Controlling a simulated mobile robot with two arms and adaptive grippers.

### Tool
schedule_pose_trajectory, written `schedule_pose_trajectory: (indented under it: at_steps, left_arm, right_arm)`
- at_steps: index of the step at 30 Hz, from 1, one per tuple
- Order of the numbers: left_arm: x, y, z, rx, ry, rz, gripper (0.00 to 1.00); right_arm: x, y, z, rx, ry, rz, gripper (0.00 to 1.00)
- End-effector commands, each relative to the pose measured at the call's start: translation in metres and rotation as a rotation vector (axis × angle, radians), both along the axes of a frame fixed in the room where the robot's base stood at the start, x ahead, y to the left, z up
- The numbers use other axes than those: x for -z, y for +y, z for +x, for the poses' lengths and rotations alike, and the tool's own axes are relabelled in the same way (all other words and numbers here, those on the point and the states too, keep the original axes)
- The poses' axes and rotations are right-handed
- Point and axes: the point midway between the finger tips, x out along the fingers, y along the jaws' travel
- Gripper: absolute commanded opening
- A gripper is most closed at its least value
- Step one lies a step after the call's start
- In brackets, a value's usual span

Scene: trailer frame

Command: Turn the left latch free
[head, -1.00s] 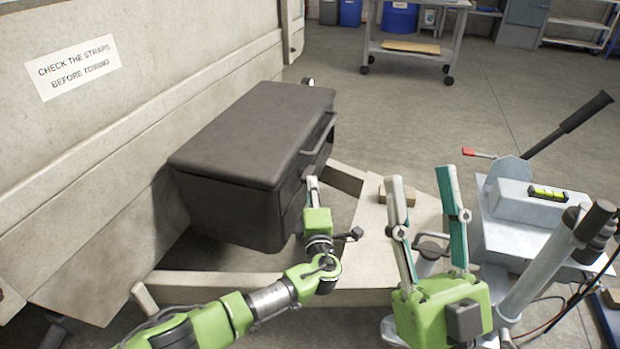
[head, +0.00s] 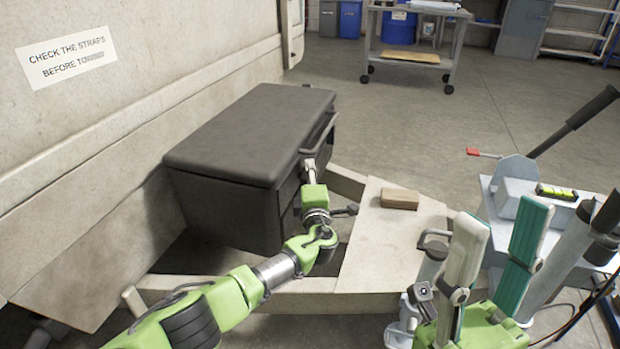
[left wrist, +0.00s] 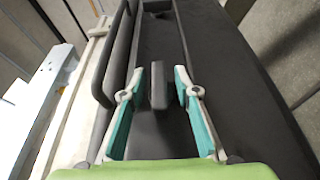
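The dark box (head: 225,140) stands on the trailer frame, lid shut, with a bar handle (head: 322,132) on its front. My left gripper (head: 310,168) is at the box's front, near the handle; its fingers are hard to make out there. In the left wrist view my left gripper (left wrist: 155,95) is open, with a dark upright latch tab (left wrist: 158,85) between its fingers and a visible gap on each side. The handle (left wrist: 117,55) runs left of the fingers. I cannot tell for sure which latch this is. My right gripper (head: 502,220) is open and empty at lower right.
A wooden block (head: 400,199) lies on the trailer's tongue plate (head: 390,245). The jack and a lever (head: 575,122) stand at right, close to my right gripper. The trailer wall (head: 120,120) rises behind the box. A cart (head: 412,55) stands far back; the floor before it is clear.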

Motion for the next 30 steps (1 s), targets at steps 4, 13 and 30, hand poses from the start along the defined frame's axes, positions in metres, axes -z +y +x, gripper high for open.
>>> schedule_pose_trajectory:
  at_steps: [4, 13, 30]
  left_arm:
    - [0.0, 0.0, 0.0, 0.0, 0.0, 0.0, 0.29]
    - [0.0, 0.0, 0.0, 0.0, 0.0, 0.0, 0.0]
    - [0.007, 0.0, 0.0, 0.0, -0.119, -0.037, 0.0]
  right_arm:
    - [0.0, 0.0, 0.0, 0.0, 0.001, 0.0, 0.4]
    - [0.0, 0.0, 0.0, 0.0, 0.001, 0.0, 0.4]
    - [-0.008, 0.003, 0.004, 0.006, -0.107, -0.008, 0.4]
